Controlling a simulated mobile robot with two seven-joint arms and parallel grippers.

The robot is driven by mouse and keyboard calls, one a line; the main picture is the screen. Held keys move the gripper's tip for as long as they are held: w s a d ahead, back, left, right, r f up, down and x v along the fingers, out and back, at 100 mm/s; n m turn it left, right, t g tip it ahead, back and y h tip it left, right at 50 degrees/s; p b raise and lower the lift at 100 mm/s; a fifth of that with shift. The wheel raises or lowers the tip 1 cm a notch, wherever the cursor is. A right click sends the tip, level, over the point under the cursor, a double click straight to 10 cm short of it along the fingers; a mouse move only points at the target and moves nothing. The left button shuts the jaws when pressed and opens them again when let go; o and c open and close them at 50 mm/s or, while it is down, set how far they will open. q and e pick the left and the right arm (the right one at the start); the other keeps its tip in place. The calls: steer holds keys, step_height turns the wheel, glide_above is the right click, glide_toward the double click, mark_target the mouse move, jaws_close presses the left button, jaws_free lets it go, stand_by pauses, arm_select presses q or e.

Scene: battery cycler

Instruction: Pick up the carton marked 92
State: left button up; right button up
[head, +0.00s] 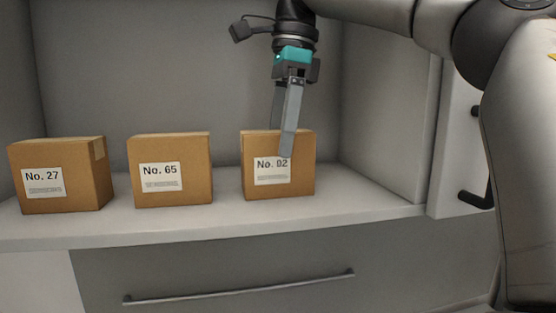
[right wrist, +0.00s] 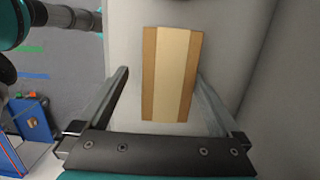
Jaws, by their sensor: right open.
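The carton marked 92 (head: 252,188) is a brown box standing upright on the shelf, rightmost of the three cartons. Its white label faces front, and a finger covers part of the label's top edge. My right gripper (head: 281,142) is open and points down over this carton, one finger in front of it and the other toward its back. In the right wrist view the carton's taped top (right wrist: 172,75) lies between the spread fingers (right wrist: 162,72), with a gap on the left side and the right finger close to its edge. Contact cannot be told. My left gripper is not in view.
Carton No. 65 (head: 170,199) and carton No. 27 (head: 70,205) stand to the left on the same shelf (head: 225,219), with gaps between. A side wall (head: 388,120) bounds the shelf at right. A drawer with a long handle (head: 240,288) is below.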

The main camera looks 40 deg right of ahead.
mark_target(275, 165)
steer(key=f, duration=0.2)
steer(key=w+f, duration=0.1)
steer(key=shift+f, duration=0.4)
steer(key=shift+a+f, duration=0.15)
steer(key=shift+f, duration=0.75)
steer(key=shift+c, duration=0.2)
steer(key=shift+r, duration=0.1)
steer(key=c, duration=1.4)
steer(key=shift+c, duration=0.2)
